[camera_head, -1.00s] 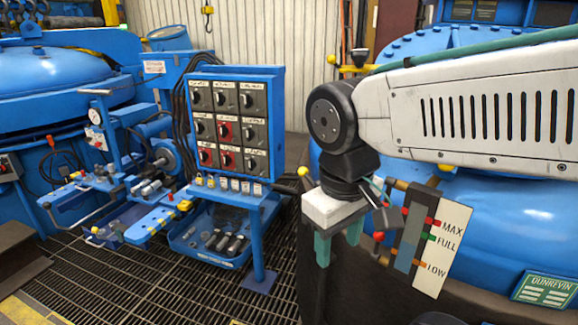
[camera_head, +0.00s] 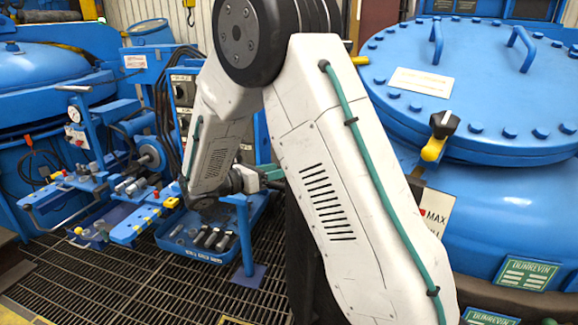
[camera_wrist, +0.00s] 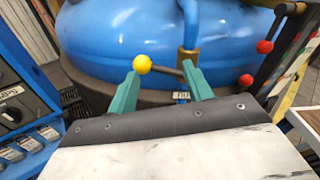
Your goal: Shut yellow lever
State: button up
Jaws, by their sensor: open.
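The yellow lever shows in the wrist view as a yellow ball knob (camera_wrist: 142,64) on a short dark rod, running right toward a brass-coloured fitting (camera_wrist: 187,55) on a blue pipe. It lies roughly level in the picture. My gripper (camera_wrist: 160,72) has its two green fingers apart. The ball is near the left fingertip and the rod spans the gap, just beyond or between the tips; contact cannot be told. In the head view my arm hides the lever and most of the gripper; only a green finger (camera_head: 272,173) shows.
A blue tank (camera_head: 470,90) stands behind, with a yellow and black handle (camera_head: 438,138) on its side. In the wrist view, red knobs (camera_wrist: 264,46) of the level gauge are to the right. A switch panel (camera_wrist: 20,110) is close on the left.

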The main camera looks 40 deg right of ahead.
jog(key=shift+n+t+h, duration=0.4)
jog(key=shift+n+t, duration=0.1)
jog(key=shift+n, duration=0.4)
jog(key=w+d, duration=0.1)
jog(key=d, duration=0.1)
jog(key=w+d+f, duration=0.1)
jog(key=d, duration=0.4)
jog(key=shift+w+d+f, duration=0.1)
jog(key=shift+w+f, duration=0.2)
jog(key=shift+w, duration=0.1)
grip_shut()
